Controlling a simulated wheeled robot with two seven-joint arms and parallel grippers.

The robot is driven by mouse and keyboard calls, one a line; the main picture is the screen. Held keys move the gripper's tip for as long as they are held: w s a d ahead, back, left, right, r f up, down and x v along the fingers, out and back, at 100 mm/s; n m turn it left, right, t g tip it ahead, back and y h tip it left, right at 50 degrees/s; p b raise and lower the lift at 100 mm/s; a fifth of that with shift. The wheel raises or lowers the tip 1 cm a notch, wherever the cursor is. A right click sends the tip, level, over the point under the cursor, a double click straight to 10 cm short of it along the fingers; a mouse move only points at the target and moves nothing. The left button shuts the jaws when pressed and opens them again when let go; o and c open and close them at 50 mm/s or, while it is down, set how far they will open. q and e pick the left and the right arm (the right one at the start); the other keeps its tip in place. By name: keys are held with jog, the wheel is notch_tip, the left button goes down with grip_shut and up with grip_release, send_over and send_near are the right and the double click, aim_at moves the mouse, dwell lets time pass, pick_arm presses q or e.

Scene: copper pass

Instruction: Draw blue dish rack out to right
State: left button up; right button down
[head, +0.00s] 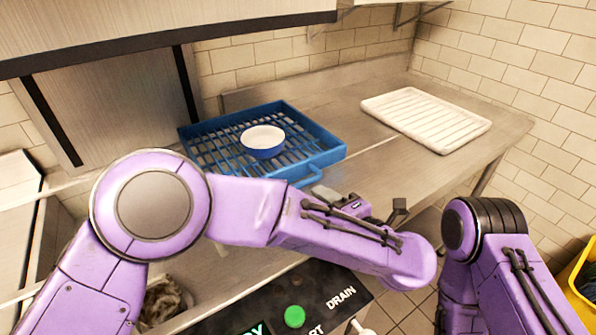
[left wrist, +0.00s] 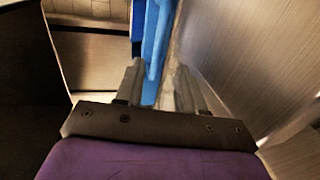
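The blue dish rack (head: 212,130) lies flat at the left of the steel counter, beside the opening of the steel machine. A blue bowl with a white inside (head: 262,140) sits in it. The rack's handle (head: 322,160) juts from its right front side. My left gripper (head: 328,194) is just in front of the handle, partly hidden by my forearm. In the left wrist view its fingers (left wrist: 157,88) stand apart, with a blue part of the rack (left wrist: 153,45) showing between and beyond them. Contact cannot be told. My right arm is at the right; its gripper is out of view.
A white ribbed tray (head: 425,118) lies at the right of the counter. Bare counter (head: 345,115) lies between rack and tray. A steel panel (head: 110,100) stands at the left behind the rack. A black control panel (head: 320,300) is at the front, and a yellow bin (head: 585,275) at right.

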aim_at(301, 187)
pick_arm(q)
jog(key=shift+w+a+p, duration=0.35)
jog(key=shift+w+a, duration=0.5)
jog(key=shift+a, duration=0.15)
jog(key=x, duration=0.3)
jog(key=p+x, duration=0.1)
jog(key=x, duration=0.2)
jog(key=shift+w+d+f, duration=0.1)
jog(key=shift+w+f, duration=0.15)
grip_shut()
jog(key=shift+w, duration=0.15)
pick_arm(e)
jog(key=shift+s+r, duration=0.2)
jog(key=shift+r, duration=0.25)
jog(key=shift+s+r, duration=0.2)
jog(key=shift+r, duration=0.25)
